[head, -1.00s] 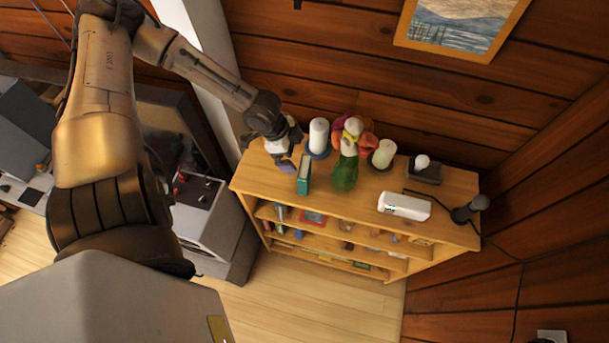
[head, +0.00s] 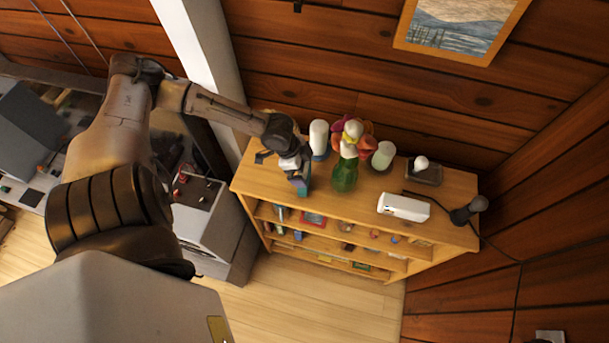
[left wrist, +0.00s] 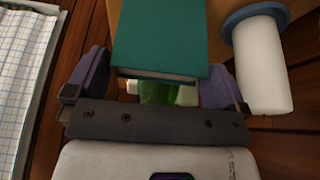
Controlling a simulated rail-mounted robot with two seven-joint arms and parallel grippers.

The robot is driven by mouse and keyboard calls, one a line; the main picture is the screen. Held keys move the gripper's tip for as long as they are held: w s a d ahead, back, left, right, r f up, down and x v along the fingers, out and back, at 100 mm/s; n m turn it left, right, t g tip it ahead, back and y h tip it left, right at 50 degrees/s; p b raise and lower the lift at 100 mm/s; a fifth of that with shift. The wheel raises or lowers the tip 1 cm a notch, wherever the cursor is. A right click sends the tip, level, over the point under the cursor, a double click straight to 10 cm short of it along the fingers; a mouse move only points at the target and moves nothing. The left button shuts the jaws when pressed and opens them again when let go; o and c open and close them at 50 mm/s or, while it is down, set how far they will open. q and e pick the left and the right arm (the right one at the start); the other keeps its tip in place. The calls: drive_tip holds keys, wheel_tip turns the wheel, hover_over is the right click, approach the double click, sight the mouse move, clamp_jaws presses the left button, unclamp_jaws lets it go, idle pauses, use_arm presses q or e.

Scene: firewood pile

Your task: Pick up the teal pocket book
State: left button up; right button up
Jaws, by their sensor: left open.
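The teal pocket book (head: 304,189) stands on the top of the wooden shelf, near its left end, mostly hidden in the head view by my left gripper (head: 296,174). In the left wrist view the teal book (left wrist: 160,40) fills the upper middle. My left gripper's two purple-padded fingers (left wrist: 155,85) are open, one on each side of the book's near end. There is a gap beside the book at the left finger; contact at the right finger is unclear. My right gripper is not in view.
A white candle (head: 319,138) on a blue base stands just behind the book. A green vase of flowers (head: 345,172) is to its right.

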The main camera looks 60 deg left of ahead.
use_arm(q)
drive_tip(key=shift+w+d+f, duration=0.2)
drive_tip(key=shift+f, duration=0.4)
drive_tip(key=shift+c, duration=0.2)
drive_tip(key=c, duration=0.9)
